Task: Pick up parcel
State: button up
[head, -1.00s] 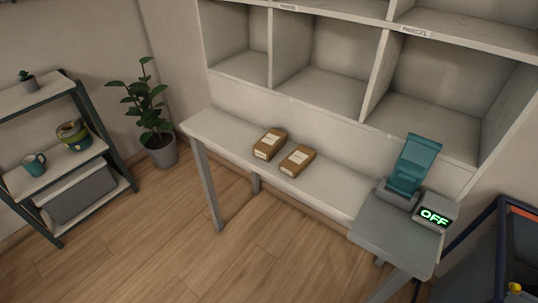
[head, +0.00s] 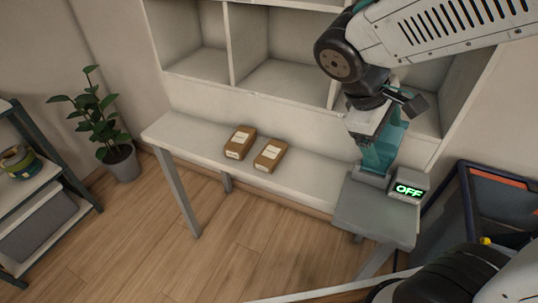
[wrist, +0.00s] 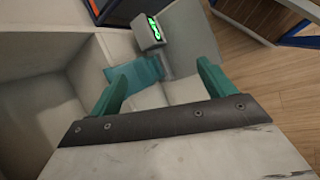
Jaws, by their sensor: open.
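Two brown parcels with white labels lie side by side on the white shelf table in the head view: a left parcel (head: 240,142) and a right parcel (head: 270,155). They are slightly apart. My gripper hangs in front of the cubbies, to the right of both parcels. In the wrist view my gripper (wrist: 164,80) has its two teal fingers spread wide with nothing between them. The parcels do not show in the wrist view.
A teal panel (head: 384,152) stands on the grey side table beside a display reading OFF (head: 409,190). White cubbies (head: 285,85) rise above the table (head: 310,177). A potted plant (head: 115,150) and shelf rack stand at left. The wooden floor in front is clear.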

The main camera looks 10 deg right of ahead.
jog(key=w+a+f+n+t+h, duration=0.2)
jog(key=w+a+f+n+h, duration=0.15)
jog(key=w+n, duration=0.2)
jog(key=n+t+y, duration=0.2)
jog(key=n+t, duration=0.7)
jog(key=n, duration=0.6)
send_near(268, 156)
jog(key=w, duration=0.1)
jog(key=w+d, duration=0.1)
jog(key=w, duration=0.1)
jog(key=shift+w+d+f, duration=0.2)
jog(key=shift+d+f, duration=0.15)
jog(key=shift+d, duration=0.05)
jog(key=shift+w+f+n, duration=0.15)
jog(key=shift+f+n, duration=0.05)
jog(key=shift+n, duration=0.05)
jog(key=x, duration=0.7)
jog(key=shift+d+f, duration=0.35)
jog(key=shift+s, duration=0.25)
jog(key=c, duration=1.1)
jog(key=shift+o, duration=0.2)
